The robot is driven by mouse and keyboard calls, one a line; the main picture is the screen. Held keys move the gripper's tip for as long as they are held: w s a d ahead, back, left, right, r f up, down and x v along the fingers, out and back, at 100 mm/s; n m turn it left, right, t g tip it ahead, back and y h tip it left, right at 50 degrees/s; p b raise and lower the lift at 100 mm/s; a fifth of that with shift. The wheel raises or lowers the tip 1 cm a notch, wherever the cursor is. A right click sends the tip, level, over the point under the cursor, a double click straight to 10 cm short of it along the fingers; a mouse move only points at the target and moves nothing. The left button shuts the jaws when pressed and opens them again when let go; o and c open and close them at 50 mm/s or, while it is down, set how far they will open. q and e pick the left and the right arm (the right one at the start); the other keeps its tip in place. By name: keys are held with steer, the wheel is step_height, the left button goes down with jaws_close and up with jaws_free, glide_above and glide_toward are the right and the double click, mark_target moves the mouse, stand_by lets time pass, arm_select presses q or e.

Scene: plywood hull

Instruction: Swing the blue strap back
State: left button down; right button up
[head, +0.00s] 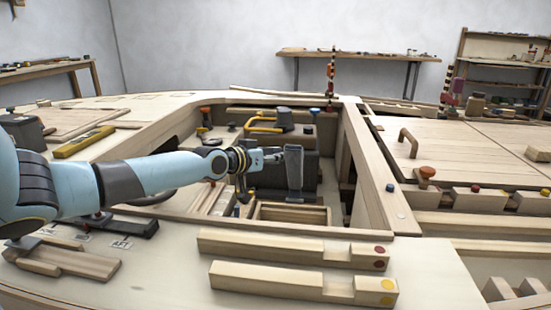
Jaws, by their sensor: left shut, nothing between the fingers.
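A slate-blue upright bar (294,172), which looks like the blue strap, stands against a dark box (270,174) in the open well of the plywood hull. My left gripper (274,158) reaches in from the left above the well. It is shut and empty, with its fingertips just left of the bar's upper part. I cannot tell whether they touch it. The strap's lower end and any hinge are hard to make out. My right gripper is not in view.
The well's wooden rim (368,165) bounds the space on the right. A yellow handle (264,123) and a striped post (331,80) stand behind the strap. Two notched wooden bars, the nearer with a yellow dot (387,284), lie in front. A wooden tray (292,224) sits low in the well.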

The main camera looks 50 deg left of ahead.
arm_select(q)
steer(key=shift+n+g, duration=0.3)
steer(key=shift+g, duration=0.3)
steer(key=w+a+b, duration=0.1)
steer(key=w+a+r+b, duration=0.2)
steer(key=w+b, duration=0.1)
steer(key=shift+a, duration=0.2)
steer(key=shift+s+d+f+p, duration=0.3)
steer(key=shift+s+d+p, duration=0.25)
steer(key=shift+p, duration=0.2)
